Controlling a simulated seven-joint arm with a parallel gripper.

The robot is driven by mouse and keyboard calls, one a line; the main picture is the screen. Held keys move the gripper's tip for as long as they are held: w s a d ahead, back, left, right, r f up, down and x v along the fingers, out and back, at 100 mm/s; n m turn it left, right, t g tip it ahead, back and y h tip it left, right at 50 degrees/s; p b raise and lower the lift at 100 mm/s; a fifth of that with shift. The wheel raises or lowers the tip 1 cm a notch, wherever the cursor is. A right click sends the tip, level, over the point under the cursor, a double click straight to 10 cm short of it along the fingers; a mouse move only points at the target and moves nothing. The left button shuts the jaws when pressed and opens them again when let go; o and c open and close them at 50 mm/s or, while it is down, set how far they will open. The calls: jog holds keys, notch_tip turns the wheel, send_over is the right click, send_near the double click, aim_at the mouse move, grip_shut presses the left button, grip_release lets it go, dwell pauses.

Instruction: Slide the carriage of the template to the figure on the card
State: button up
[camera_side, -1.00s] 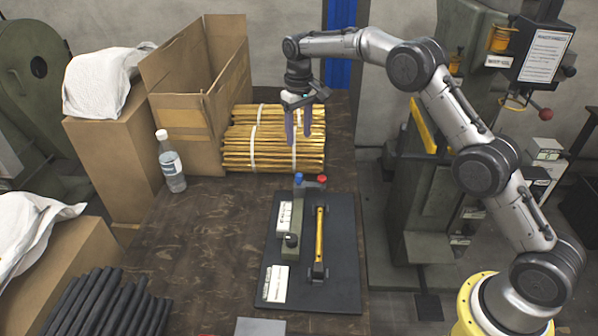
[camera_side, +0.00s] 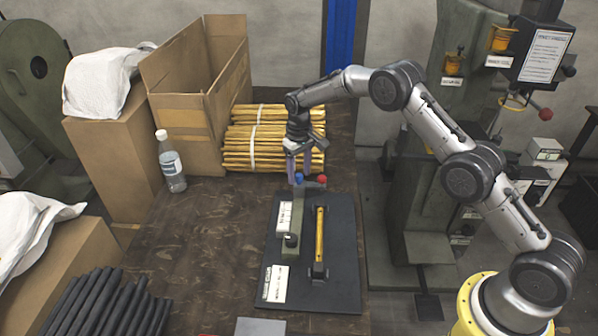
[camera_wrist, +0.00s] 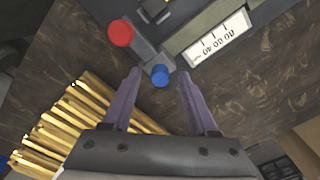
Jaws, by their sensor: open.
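The template is a dark board (camera_side: 340,285) on the bench. It bears a green rail with a white scale (camera_side: 284,217), which also shows upside down in the wrist view (camera_wrist: 216,40). A blue knob (camera_wrist: 160,76) and a red knob (camera_wrist: 121,33) stand at the far end. The card (camera_side: 276,284) lies at the board's near left; its figure is too small to read. My gripper (camera_side: 299,172) is open over the far end, its fingers either side of the blue knob in the wrist view; contact cannot be told.
A yellow bar (camera_side: 320,235) between dark posts stands on the board, right of the rail. Bundled brass-coloured rods (camera_side: 240,150) lie just behind my gripper. A cardboard box (camera_side: 185,120) and a bottle (camera_side: 171,165) stand to the left.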

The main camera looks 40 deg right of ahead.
grip_shut()
dwell(0.3)
dwell(1.1)
